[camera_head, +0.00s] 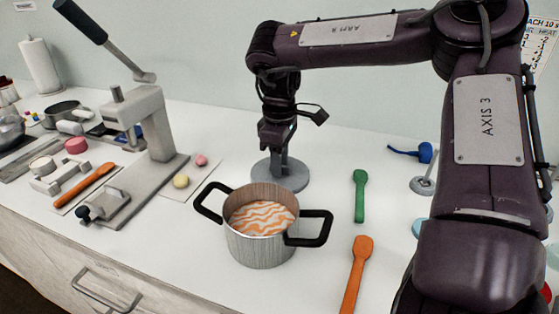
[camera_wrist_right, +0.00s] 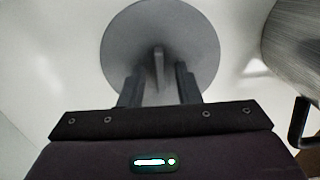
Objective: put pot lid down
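The pot lid (camera_head: 292,183) is a grey disc with an upright handle, lying on the white counter behind the pot (camera_head: 262,250). In the right wrist view the lid (camera_wrist_right: 125,45) fills the upper middle, with its thin handle (camera_wrist_right: 158,65) pointing toward me. My right gripper (camera_head: 277,158) is just above the lid. Its fingers (camera_wrist_right: 158,82) are open on either side of the handle, with a gap showing on both sides. The pot is open, with black handles and orange-and-white swirled contents. My left gripper is not in view.
A green spatula (camera_head: 360,196) and an orange spatula (camera_head: 356,275) lie right of the pot. A grey lever press (camera_head: 150,125) stands to the left, beside a small sheet with yellow and pink lumps. The wall is behind the lid.

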